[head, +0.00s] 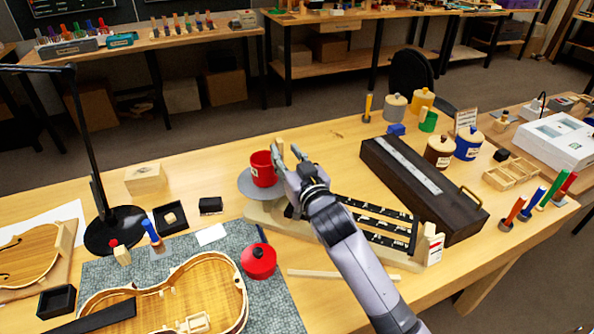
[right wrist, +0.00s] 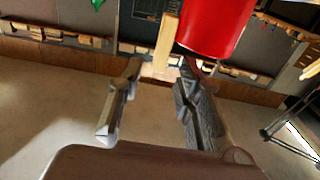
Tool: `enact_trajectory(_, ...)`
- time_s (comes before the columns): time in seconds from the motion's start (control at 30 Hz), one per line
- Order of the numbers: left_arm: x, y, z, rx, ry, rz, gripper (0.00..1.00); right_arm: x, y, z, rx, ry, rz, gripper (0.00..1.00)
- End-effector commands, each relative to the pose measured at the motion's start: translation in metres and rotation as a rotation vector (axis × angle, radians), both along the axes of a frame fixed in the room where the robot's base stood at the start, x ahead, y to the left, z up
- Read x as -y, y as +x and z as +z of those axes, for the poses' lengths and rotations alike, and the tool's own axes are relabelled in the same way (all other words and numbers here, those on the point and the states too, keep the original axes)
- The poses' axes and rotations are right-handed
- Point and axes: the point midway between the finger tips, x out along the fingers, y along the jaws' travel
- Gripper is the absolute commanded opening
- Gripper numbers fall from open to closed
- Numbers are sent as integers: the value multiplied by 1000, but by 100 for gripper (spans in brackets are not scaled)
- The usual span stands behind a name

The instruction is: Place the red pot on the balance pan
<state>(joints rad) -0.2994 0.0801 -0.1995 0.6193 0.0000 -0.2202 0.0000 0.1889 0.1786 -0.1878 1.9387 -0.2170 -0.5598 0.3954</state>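My right gripper (head: 284,153) is just right of the pot. In the right wrist view the gripper's fingers (right wrist: 156,78) are spread apart, with the red pot (right wrist: 216,26) beyond the right finger. A pale wooden upright (right wrist: 166,44) shows near the fingertips; I cannot tell what it belongs to. My left gripper is not in view.
A red round lid-like piece (head: 258,261) lies on the grey mat (head: 284,300) beside a violin body (head: 190,292). A long dark box (head: 425,190) stands right of my arm, with several lidded pots behind. A black lamp (head: 96,190) stands at left.

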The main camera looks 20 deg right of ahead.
Motion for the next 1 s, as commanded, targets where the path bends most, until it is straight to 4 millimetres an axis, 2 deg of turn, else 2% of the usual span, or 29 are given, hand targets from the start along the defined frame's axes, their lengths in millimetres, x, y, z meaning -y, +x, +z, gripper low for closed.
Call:
enact_trajectory(0.03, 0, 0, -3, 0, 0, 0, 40, 0, -12, -2, -1, 1, 0, 32)
enact_trajectory(0.2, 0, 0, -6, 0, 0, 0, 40, 2, -43, -2, -2, 1, 0, 32)
enact_trajectory(0.4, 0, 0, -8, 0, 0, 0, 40, 3, -65, -1, 0, 0, 0, 32)
enact_trajectory(1.0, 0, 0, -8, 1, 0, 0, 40, 3, -69, 0, 0, 0, 0, 32)
